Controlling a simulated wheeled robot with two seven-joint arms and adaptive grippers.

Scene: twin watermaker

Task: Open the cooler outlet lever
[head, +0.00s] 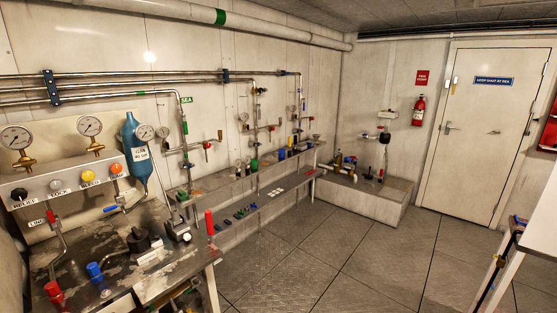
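Neither of my grippers is in view. No lever in the head view carries a label I can read as cooler outlet, so I cannot tell which one it is. A blue-handled lever (112,208) sits on a pipe below the blue cylinder (137,153) at the left. A red upright handle (209,223) stands at the right end of the near bench. Small red-handled valves (208,146) show on the wall pipework. More small fittings stand on the low plinth (367,196) in the far corner, too small to read.
The near left bench (185,262) holds gauges (16,137), coloured knobs (88,176) and loose fittings. A long shelf (255,177) runs along the left wall. The plated floor (330,255) is clear in the middle. A white door (484,150) and a white-topped table (540,225) are at the right.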

